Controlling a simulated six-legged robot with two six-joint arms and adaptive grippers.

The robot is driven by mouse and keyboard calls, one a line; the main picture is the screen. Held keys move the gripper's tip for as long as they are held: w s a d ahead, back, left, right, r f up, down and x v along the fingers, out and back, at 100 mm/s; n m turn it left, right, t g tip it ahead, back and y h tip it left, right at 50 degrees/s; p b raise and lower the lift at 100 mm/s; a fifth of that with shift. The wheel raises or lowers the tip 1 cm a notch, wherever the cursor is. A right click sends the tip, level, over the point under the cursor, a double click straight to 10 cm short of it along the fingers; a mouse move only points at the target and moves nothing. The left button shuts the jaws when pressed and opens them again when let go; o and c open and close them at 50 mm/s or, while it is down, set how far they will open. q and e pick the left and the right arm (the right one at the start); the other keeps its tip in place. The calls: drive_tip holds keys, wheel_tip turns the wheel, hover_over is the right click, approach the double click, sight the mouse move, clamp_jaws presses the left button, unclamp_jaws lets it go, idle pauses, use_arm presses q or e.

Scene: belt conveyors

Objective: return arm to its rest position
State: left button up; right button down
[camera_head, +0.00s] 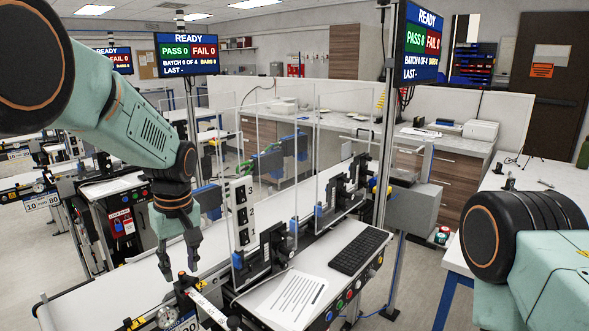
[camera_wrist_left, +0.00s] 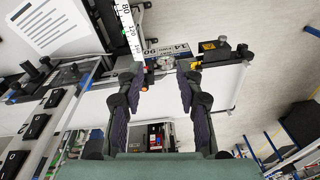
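My left arm (camera_head: 140,122) reaches in from the upper left of the head view. Its gripper (camera_head: 181,270) points down above the near end of the white belt, close to a ruler-like scale (camera_head: 207,304). In the left wrist view the two dark fingers (camera_wrist_left: 160,78) stand apart, with nothing held between them. The same scale shows beyond the fingertips (camera_wrist_left: 127,28). Part of my right arm (camera_head: 535,250) shows at the lower right of the head view; its gripper is out of view.
A conveyor (camera_head: 105,300) runs under the left gripper, beside clear upright panels (camera_head: 300,180). A printed sheet (camera_head: 293,296) and a black keyboard (camera_head: 360,250) lie to its right. A monitor (camera_head: 422,45) hangs on a post. Grey floor (camera_head: 405,285) is open between the station and the right bench.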

use_arm(q)
drive_tip(key=s+f+m+t+h+b, duration=0.15)
drive_tip(key=s+f+m+b, duration=0.3)
drive_tip(key=f, duration=1.05)
drive_tip(key=s+f+m+t+y+b, duration=0.1)
drive_tip(key=s+f+m+t+b, duration=0.3)
drive_tip(key=f, duration=1.1)
drive_tip(key=s+f+g+b, duration=0.3)
drive_tip(key=s+f+b, duration=0.4)
drive_tip(key=s+f, duration=0.4)
drive_tip(key=s+f+g+b, duration=0.3)
drive_tip(key=s+f+b, duration=0.5)
drive_tip(key=s, duration=1.1)
wheel_tip(320, 180, down, 3)
drive_tip(key=shift+a+r+n, duration=0.1)
drive_tip(key=shift+a+n, duration=0.25)
drive_tip(key=shift+w+a+h, duration=0.1)
drive_tip(key=shift+w+h, duration=0.05)
drive_tip(key=shift+h, duration=0.1)
